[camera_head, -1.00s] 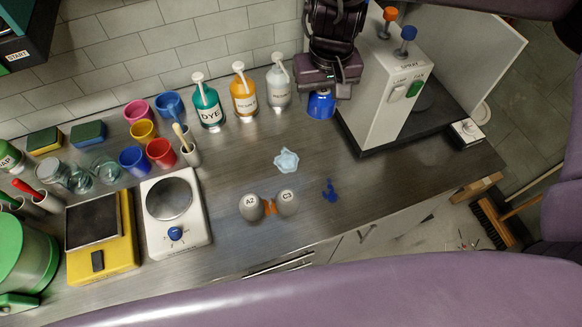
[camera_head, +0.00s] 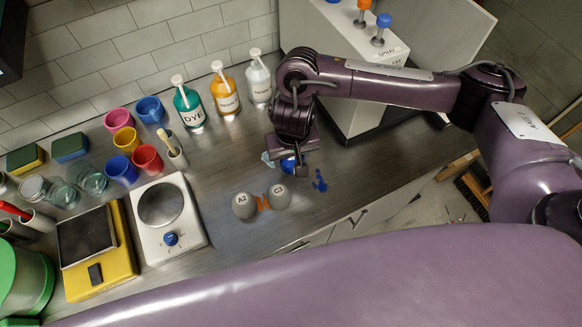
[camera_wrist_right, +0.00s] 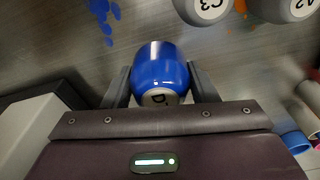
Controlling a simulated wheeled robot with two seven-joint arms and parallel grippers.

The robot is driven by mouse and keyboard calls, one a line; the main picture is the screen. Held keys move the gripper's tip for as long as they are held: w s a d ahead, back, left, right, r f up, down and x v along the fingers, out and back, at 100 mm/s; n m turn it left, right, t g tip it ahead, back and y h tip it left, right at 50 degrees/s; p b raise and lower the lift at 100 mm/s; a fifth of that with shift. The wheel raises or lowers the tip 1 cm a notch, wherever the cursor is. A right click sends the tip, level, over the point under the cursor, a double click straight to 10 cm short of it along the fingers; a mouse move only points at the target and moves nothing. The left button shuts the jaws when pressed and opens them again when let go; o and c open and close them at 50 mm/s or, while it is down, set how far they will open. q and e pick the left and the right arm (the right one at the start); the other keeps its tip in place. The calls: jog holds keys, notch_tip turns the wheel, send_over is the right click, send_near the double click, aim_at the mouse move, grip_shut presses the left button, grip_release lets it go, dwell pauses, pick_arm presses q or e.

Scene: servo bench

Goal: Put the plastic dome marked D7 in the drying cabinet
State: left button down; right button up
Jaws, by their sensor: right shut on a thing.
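The blue plastic dome (camera_head: 288,165) is in my right gripper (camera_head: 292,158), over the bench behind the grey domes. In the right wrist view the blue dome (camera_wrist_right: 160,75) sits between the two fingers (camera_wrist_right: 160,88), which are shut on its sides. Its pale label shows a D; the rest of the mark is unclear. I cannot identify the drying cabinet for certain; a dark box (camera_head: 10,42) is cut off at the upper left. My left gripper is not in view.
Grey domes A2 (camera_head: 243,205) and C3 (camera_head: 280,196) stand on the bench, with orange and blue splashes nearby. Pump bottles (camera_head: 228,98) stand along the wall. A white box labelled SPRAY (camera_head: 350,45) stands at the back right. Scales (camera_head: 170,220) and cups (camera_head: 146,158) fill the left.

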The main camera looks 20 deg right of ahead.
aim_at(291, 167)
jog(key=shift+f, duration=0.8)
notch_tip(291, 167, down, 3)
jog(key=shift+f+b, duration=0.15)
jog(key=shift+b, duration=0.8)
jog(key=o, duration=1)
jog(key=shift+o, duration=0.2)
